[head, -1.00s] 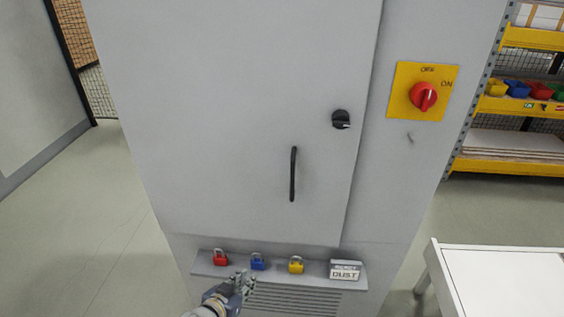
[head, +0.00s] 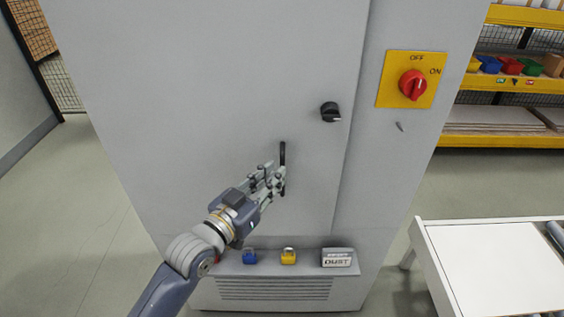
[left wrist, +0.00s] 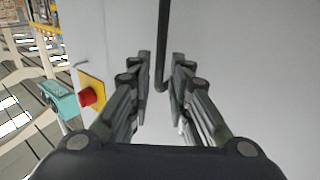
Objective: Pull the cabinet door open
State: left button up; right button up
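The grey cabinet door (head: 215,90) appears closed, with its edge seam on the right. Its black vertical bar handle (head: 283,153) is at the middle right of the door, and it also shows in the left wrist view (left wrist: 162,40). My left gripper (head: 275,180) is at the handle's lower part, which it partly hides. In the left wrist view its two fingers (left wrist: 161,75) stand apart on either side of the handle's lower end, with gaps visible. A black round latch knob (head: 330,112) sits above and right of the handle. My right gripper is not in view.
A small ledge below the door holds a blue padlock (head: 249,257), a yellow padlock (head: 288,256) and a dust label box (head: 337,257). A red rotary switch (head: 412,85) is on the right panel. A white table (head: 490,270) stands at lower right. The left floor is clear.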

pick_arm(q)
jog(key=shift+p+x, duration=0.45)
jog(key=shift+x, duration=1.95)
grip_shut()
